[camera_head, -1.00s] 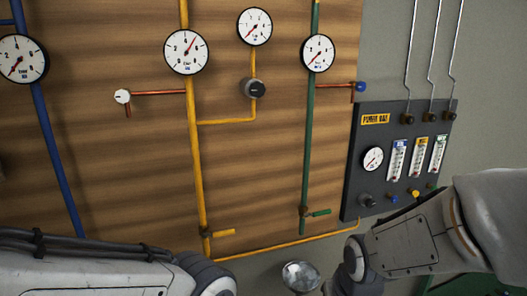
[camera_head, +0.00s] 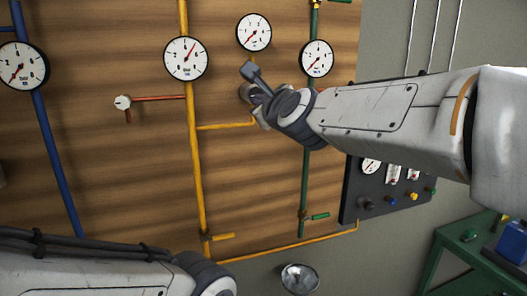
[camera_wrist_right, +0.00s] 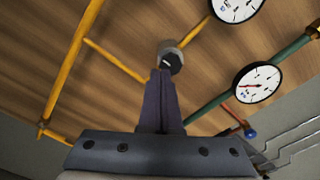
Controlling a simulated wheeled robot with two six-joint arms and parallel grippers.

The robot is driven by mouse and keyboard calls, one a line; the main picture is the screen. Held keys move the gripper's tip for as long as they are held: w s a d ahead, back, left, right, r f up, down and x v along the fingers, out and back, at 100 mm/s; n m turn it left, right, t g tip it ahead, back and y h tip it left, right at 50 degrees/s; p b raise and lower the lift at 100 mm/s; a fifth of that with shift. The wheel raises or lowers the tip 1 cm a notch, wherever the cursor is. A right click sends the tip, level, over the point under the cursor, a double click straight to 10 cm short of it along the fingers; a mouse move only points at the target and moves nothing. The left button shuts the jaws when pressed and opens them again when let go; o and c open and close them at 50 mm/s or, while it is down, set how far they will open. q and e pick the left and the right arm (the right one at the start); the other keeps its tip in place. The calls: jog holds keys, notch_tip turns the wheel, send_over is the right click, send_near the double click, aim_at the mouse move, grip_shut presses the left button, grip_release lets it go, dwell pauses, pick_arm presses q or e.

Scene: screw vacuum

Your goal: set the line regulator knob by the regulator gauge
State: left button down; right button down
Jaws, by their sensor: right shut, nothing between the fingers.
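The line regulator knob (camera_head: 245,92), a grey cylinder on a yellow branch pipe, is partly hidden behind my right gripper (camera_head: 250,71) in the head view. In the right wrist view the knob (camera_wrist_right: 171,57) shows its dark face just beyond the fingertips. My right gripper (camera_wrist_right: 160,73) is shut with nothing between its fingers. Whether it touches the knob I cannot tell. The regulator gauge (camera_head: 254,32), round and white, sits above the knob; its red needle points to the lower left. Only part of my left arm shows at the lower left.
A gauge (camera_head: 186,58) on the yellow pipe is left of the knob. Another gauge (camera_head: 317,58) on the green pipe (camera_head: 308,185) is to the right. A dark panel (camera_head: 350,200) is partly behind my right arm. A green table (camera_head: 440,262) stands lower right.

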aim_at(254, 88)
jog(key=shift+m, duration=0.6)
jog(key=shift+w+a+r, duration=0.3)
jog(key=shift+w+a, duration=0.15)
jog(key=shift+w, duration=0.65)
jog(key=shift+w+a+r, duration=0.3)
jog(key=shift+w+a, duration=0.1)
jog(key=shift+w, duration=0.65)
jog(key=shift+w+a+r, duration=0.3)
jog(key=shift+w+a, duration=0.15)
jog(key=shift+w, duration=0.65)
jog(key=shift+d+f+b, duration=0.2)
jog(key=shift+f+b, duration=0.05)
jog(key=shift+b, duration=0.05)
jog(key=shift+w+d+r, duration=0.15)
jog(key=shift+d+r, duration=0.1)
jog(key=shift+d, duration=0.05)
jog(key=shift+d+r+b, duration=0.1)
jog(key=shift+d+b, duration=0.05)
jog(key=shift+b, duration=0.15)
jog(key=shift+w+d+r+b, duration=0.2)
jog(key=shift+d+b, duration=0.1)
jog(key=shift+d, duration=0.15)
jog(key=shift+w+d, duration=0.1)
jog(key=shift+d, duration=0.05)
